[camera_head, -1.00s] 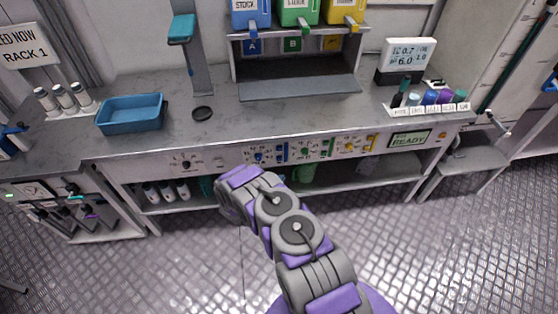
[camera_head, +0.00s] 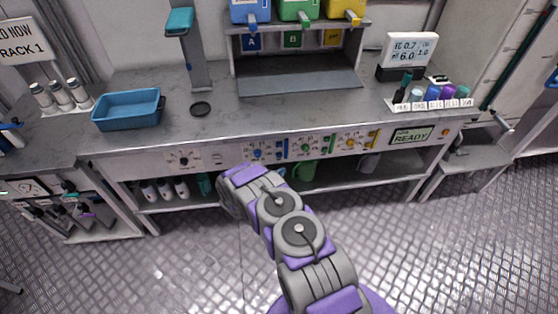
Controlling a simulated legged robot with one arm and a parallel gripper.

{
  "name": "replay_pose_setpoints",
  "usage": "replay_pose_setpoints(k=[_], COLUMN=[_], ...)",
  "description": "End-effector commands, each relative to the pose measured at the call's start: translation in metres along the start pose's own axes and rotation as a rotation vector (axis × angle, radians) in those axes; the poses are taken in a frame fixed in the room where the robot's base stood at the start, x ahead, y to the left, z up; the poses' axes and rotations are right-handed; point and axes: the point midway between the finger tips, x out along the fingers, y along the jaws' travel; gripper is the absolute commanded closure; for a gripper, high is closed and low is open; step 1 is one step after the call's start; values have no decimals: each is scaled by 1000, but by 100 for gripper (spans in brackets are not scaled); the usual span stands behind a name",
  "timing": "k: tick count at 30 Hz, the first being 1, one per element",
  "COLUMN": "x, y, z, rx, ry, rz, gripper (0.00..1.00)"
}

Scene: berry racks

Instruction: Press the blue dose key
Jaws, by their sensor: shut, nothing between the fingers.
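The control panel (camera_head: 222,158) runs along the bench's front edge. A small blue round control (camera_head: 258,154) sits on its left-middle part, beside a blue vertical bar (camera_head: 284,150). Green and yellow controls follow to the right. Which blue part is the dose key I cannot tell for sure. My gripper (camera_head: 236,184), at the end of my grey and purple arm, is in front of and below the panel in the picture, apart from the blue control. It looks shut and empty; its fingertips are not clearly seen.
A blue tray (camera_head: 128,122) and a black disc (camera_head: 201,109) are on the bench. Blue, green and yellow stock bins (camera_head: 297,10) stand above a recess. A green display (camera_head: 411,135) reads READY. Bottles (camera_head: 165,189) and a green mug (camera_head: 304,171) are on the lower shelf.

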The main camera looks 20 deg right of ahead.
Motion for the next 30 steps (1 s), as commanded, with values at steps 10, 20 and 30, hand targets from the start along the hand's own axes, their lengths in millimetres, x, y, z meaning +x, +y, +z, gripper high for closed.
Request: replay_pose_setpoints(k=[10, 20, 30], x=[27, 34, 34], y=[-21, -26, -26], z=[21, 24, 24], rx=[4, 1, 1], ry=[1, 1, 1], rz=[-3, -1, -2], gripper=[100, 100, 100])
